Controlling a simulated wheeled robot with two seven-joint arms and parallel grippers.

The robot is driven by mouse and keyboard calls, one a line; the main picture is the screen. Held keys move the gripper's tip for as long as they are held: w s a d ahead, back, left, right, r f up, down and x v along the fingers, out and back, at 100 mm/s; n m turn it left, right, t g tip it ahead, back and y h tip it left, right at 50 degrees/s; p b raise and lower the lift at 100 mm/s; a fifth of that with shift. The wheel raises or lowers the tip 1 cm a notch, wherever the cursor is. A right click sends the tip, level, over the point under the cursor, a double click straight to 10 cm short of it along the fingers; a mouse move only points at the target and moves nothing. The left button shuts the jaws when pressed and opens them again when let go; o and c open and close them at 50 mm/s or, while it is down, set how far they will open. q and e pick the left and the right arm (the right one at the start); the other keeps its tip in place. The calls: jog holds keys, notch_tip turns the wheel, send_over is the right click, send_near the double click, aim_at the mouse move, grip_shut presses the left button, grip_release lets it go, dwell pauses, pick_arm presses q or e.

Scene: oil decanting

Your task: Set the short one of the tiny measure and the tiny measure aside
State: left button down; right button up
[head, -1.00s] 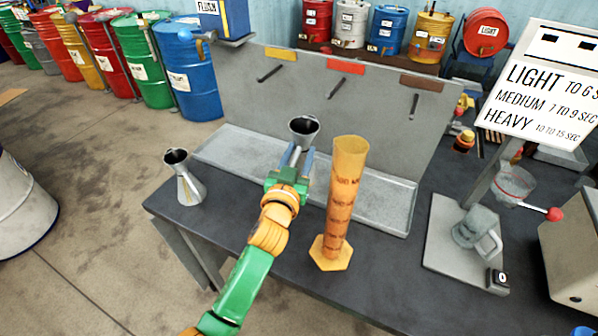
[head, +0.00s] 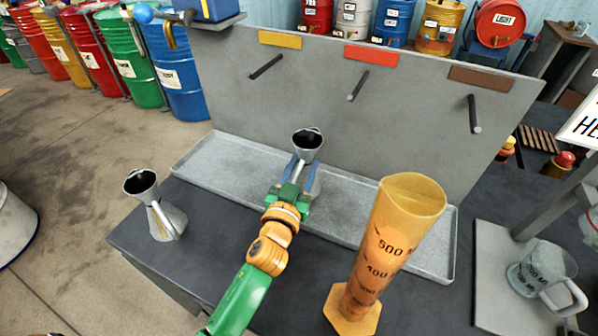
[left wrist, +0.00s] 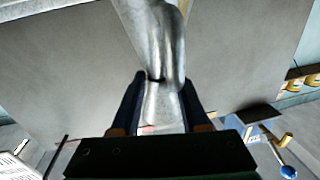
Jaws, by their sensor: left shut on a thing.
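My left gripper (head: 303,174) is shut on a small metal measure (head: 308,146) with a flared, dark-mouthed top. It holds the measure upright over the grey tray, and my fingers hide its lower part. In the left wrist view the same measure (left wrist: 160,50) shows as shiny, dented-looking metal between my two dark fingers (left wrist: 162,105). A second metal measure (head: 155,205), with a flared mouth and a narrow waist, stands on the dark bench at the left, apart from my gripper. My right gripper is not in view.
A tall amber graduated cylinder (head: 392,245) stands on the bench right of my left arm. A long grey tray (head: 432,262) lies below a grey panel (head: 420,125) with several pegs. A clear jug (head: 541,270) stands at the right. Bench around the left measure is clear.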

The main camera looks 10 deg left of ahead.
pick_arm(q)
jog(key=shift+w+a+f, duration=0.1)
jog(key=shift+w+f, duration=0.1)
jog(key=shift+f, duration=0.4)
jog(key=shift+w+f, duration=0.15)
jog(key=shift+f, duration=0.45)
jog(key=shift+w+a, duration=0.15)
jog(key=c, duration=0.5)
grip_release()
jog(key=shift+c, duration=0.2)
jog(key=shift+o, duration=0.8)
jog(key=shift+s+r, duration=0.1)
jog(key=shift+s, duration=0.2)
jog(key=shift+s+d, duration=0.1)
jog(key=shift+d, duration=0.15)
jog(key=shift+s+a, duration=0.1)
jog(key=shift+s, duration=0.05)
jog(key=s+b, duration=0.2)
jog(key=s, duration=0.9)
jog(key=shift+s+a+b, duration=0.2)
jog(key=shift+a+b, duration=0.1)
jog(key=shift+b, duration=0.1)
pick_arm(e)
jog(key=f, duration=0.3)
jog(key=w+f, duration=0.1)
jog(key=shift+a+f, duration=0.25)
